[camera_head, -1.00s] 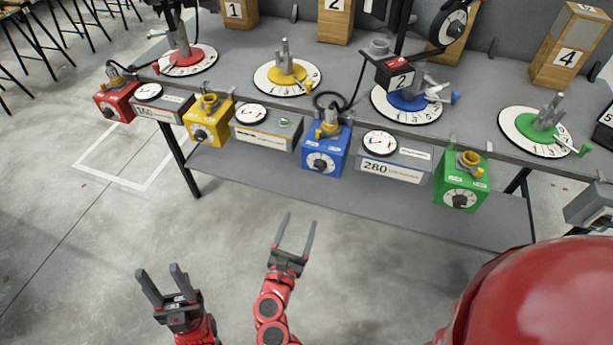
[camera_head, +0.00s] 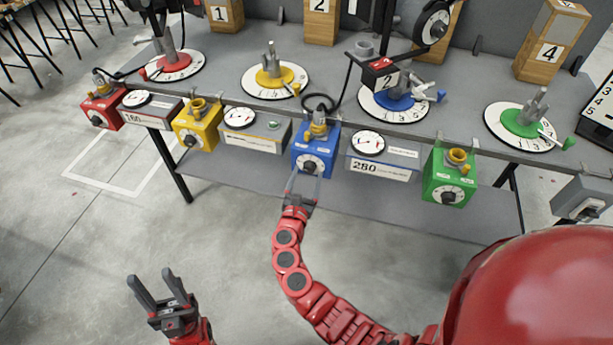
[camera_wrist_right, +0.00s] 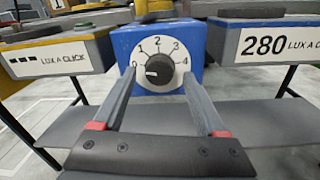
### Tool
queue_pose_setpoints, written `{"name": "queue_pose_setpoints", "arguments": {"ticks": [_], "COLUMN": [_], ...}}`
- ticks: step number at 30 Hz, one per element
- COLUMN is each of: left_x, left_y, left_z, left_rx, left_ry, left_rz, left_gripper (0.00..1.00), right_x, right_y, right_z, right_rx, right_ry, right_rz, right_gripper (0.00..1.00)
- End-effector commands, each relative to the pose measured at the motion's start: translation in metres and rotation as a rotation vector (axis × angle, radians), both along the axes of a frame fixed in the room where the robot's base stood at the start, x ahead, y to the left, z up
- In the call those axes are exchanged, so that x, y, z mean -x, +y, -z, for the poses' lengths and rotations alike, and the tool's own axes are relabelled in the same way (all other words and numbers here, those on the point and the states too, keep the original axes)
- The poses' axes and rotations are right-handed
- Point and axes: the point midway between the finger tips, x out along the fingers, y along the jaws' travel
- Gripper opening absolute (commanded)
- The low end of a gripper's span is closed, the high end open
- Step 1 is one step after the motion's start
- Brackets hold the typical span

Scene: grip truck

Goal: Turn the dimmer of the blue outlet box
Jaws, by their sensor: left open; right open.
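The blue outlet box (camera_head: 315,147) hangs at the front edge of the table in the head view. Its dimmer (camera_head: 309,167) is a black knob on a white dial. In the right wrist view the box (camera_wrist_right: 192,35) is straight ahead, and the dimmer knob (camera_wrist_right: 159,72) has its white mark pointing left, near 0. My right gripper (camera_head: 303,183) is open just in front of the box; in the wrist view its fingers (camera_wrist_right: 159,88) stand on either side of the dial, with the knob between them. Contact cannot be told. My left gripper (camera_head: 157,290) is open and empty, low at the left.
Red (camera_head: 101,107), yellow (camera_head: 197,126) and green (camera_head: 449,178) outlet boxes hang along the same edge, with meter boxes between them. The "280" meter box (camera_head: 382,158) is close on the right. A lower shelf (camera_head: 400,197) lies below. The floor in front is clear.

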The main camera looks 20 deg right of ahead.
Motion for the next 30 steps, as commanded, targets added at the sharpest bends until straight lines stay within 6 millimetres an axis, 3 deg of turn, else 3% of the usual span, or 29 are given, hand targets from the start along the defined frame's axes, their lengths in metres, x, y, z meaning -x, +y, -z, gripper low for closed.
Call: {"name": "queue_pose_setpoints", "arguments": {"ticks": [7, 19, 30], "left_x": [0.0, -0.0001, 0.0], "left_y": [0.0, 0.0, 0.0], "left_z": [0.0, 0.0, 0.0058], "left_rx": [0.0, 0.0, 0.0], "left_ry": [0.0, 0.0, 0.0], "left_rz": [0.0, 0.0, 0.0], "left_gripper": [0.5, 0.5, 0.5], "right_x": [-0.0009, -0.0007, -0.0007], "right_y": [0.0001, 0.0004, 0.0006], "right_z": [-0.0001, -0.0001, 0.0014], "right_rx": [0.0, 0.0, -0.029], "right_ry": [0.0, 0.0, -0.021], "right_rz": [-0.001, -0.002, -0.003], "right_gripper": [0.74, 0.02, 0.0]}}
